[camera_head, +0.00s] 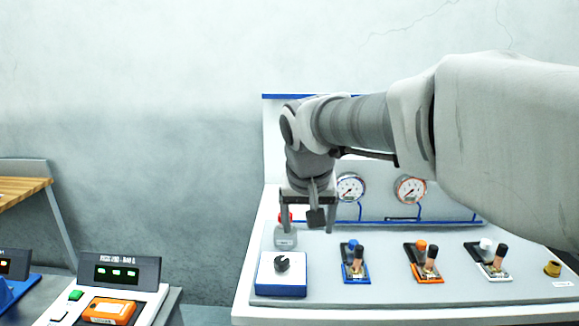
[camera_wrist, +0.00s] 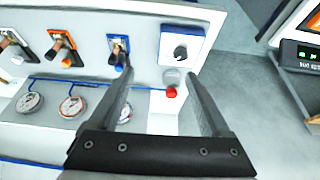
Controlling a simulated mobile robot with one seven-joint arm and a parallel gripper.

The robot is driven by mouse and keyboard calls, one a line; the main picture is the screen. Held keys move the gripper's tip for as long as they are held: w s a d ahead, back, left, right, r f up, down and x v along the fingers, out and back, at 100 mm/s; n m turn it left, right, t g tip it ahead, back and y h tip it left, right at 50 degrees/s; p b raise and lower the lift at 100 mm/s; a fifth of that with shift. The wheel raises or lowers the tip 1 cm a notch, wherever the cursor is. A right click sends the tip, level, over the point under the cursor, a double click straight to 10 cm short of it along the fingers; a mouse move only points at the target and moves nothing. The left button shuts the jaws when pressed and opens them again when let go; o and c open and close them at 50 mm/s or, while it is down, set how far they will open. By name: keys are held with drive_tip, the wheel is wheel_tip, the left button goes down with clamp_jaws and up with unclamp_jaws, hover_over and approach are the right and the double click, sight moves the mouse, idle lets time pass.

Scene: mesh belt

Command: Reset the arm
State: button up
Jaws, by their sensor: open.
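My gripper (camera_head: 308,222) hangs downward at the left part of a grey control panel (camera_head: 400,296), in front of its upright back board. In the wrist view my gripper (camera_wrist: 163,85) has its two fingers spread apart with nothing held between them. A red button (camera_wrist: 171,92) on a grey base shows between the fingers there. In the head view the grey base (camera_head: 285,238) stands just below the left finger, and the red top is partly hidden. I cannot tell whether a finger touches it. My arm reaches in from the right.
A black knob on a blue box (camera_head: 282,276) sits below my gripper. Levers with blue (camera_head: 354,262), orange (camera_head: 425,262) and white (camera_head: 490,262) parts stand to the right. Two gauges (camera_head: 350,187) are behind. A device with an orange block (camera_head: 109,311) is at left.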

drive_tip(key=s+d+f, duration=0.1)
drive_tip(key=s+d, duration=0.2)
drive_tip(key=s, duration=0.4)
drive_tip(key=s+d+f+p, duration=0.1)
drive_tip(key=s+d, duration=0.3)
drive_tip(key=s, duration=0.2)
drive_tip(key=s+d+f, duration=0.1)
drive_tip(key=s+d, duration=0.3)
drive_tip(key=s, duration=0.3)
drive_tip(key=shift+s+t, duration=0.35)
drive_tip(key=shift+t, duration=0.05)
drive_tip(key=shift+d, duration=0.15)
